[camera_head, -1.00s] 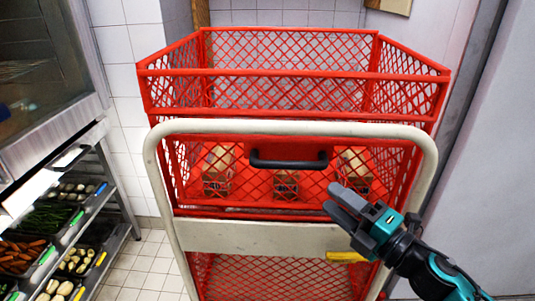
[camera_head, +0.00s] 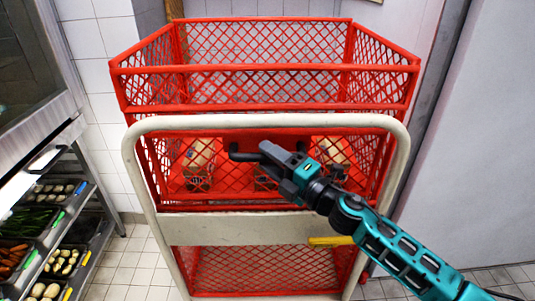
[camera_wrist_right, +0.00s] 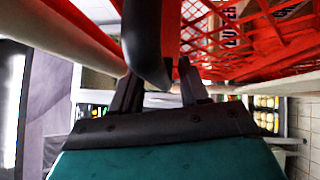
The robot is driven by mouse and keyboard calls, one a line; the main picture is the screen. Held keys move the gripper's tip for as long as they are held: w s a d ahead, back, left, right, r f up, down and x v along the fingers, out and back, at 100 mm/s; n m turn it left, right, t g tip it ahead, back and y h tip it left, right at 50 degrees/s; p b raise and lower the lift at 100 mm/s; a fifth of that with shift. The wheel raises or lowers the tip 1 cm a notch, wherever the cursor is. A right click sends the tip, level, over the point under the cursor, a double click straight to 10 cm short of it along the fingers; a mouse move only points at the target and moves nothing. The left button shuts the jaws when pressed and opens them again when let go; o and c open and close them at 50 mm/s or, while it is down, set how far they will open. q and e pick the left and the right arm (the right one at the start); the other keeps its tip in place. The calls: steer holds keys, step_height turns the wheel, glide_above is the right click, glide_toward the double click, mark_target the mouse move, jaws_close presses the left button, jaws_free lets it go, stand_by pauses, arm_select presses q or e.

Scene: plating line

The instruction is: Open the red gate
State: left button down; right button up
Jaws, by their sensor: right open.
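The red gate (camera_head: 295,138) is a mesh panel with a solid red plate at its top middle, on the front of a red mesh cart. It looks shut. A black bar handle (camera_head: 240,155) is fixed to the plate. My right gripper (camera_head: 267,154) is at the handle and covers its right part. In the right wrist view the black handle (camera_wrist_right: 146,40) reaches down between the two fingers of my right gripper (camera_wrist_right: 158,88), which are apart on either side of it. Whether a finger touches it I cannot tell. My left gripper is not in view.
A pale frame (camera_head: 200,232) arches around the gate. Cartons (camera_head: 199,165) stand behind the mesh. A yellow piece (camera_head: 330,241) sits on the frame's crossbar. A shelf with vegetable trays (camera_head: 66,262) is at left, a grey wall panel (camera_head: 460,170) at right.

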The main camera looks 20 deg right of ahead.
steer(key=shift+w+a, duration=0.25)
steer(key=shift+w, duration=0.2)
steer(key=shift+c, duration=0.4)
jaws_close()
